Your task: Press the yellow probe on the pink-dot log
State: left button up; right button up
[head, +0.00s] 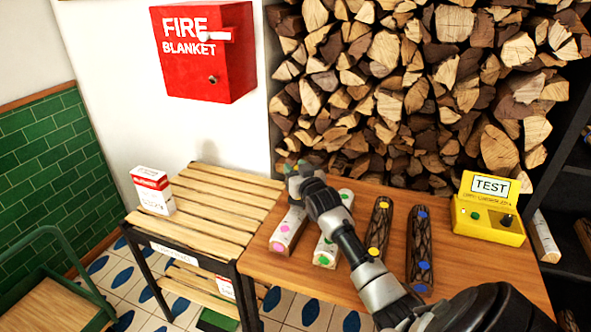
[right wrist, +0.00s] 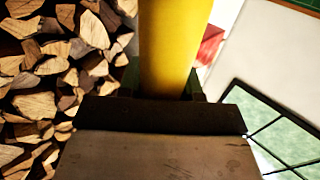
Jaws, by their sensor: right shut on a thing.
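The pink-dot log (head: 289,232) is pale birch with pink dots and lies at the left end of the brown table. My right gripper (head: 300,172) is over the far end of this log in the head view; whether anything touches it I cannot tell. In the right wrist view my right gripper (right wrist: 165,98) is shut on the yellow probe (right wrist: 175,45), a thick yellow body pointing away from the palm. The head view does not clearly show the probe. The yellow TEST box (head: 487,218) stands at the table's right back. My left gripper is not in view.
A green-dot birch log (head: 327,250), partly behind my arm, a dark yellow-dot log (head: 379,225) and a dark blue-dot log (head: 420,245) lie to the right. A slatted bench (head: 215,200) with a red-and-white carton (head: 153,190) adjoins the table. Stacked firewood (head: 400,75) fills the back.

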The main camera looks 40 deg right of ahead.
jog(key=shift+f, duration=0.55)
dwell(0.8)
notch_tip(320, 180, up, 7)
jog(key=p, duration=0.6)
dwell(1.6)
